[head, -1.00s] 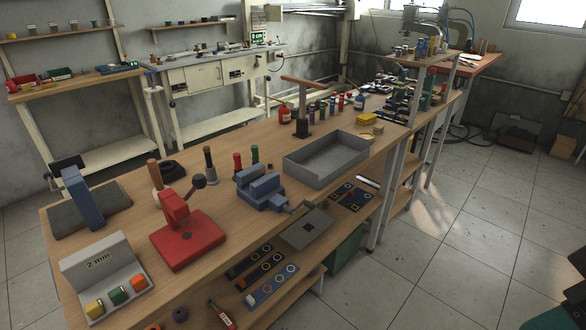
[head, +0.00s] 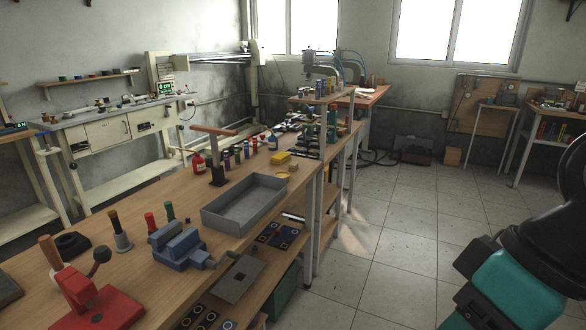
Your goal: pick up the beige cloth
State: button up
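I cannot make out a beige cloth in the head view. A yellow block (head: 281,158) lies on the long wooden bench (head: 140,215), with a flat yellowish piece (head: 287,168) beside it, too small to identify. The fingers of my gripper are not in view. Only a black and teal part of my arm shows at the lower right, over the floor and apart from the bench.
A grey open tray (head: 243,222), a blue vise (head: 177,245) and a red tool (head: 88,298) stand on the bench. Several bottles stand behind the tray. The tiled floor (head: 400,235) right of the bench is clear. A wooden-topped table (head: 497,107) stands at the far right.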

aim_at(293, 166)
jog(key=z, duration=0.1)
jog(key=i, duration=1.2)
jog(key=u, duration=0.85)
jog(key=i, duration=1.1)
jog(key=u, duration=0.75)
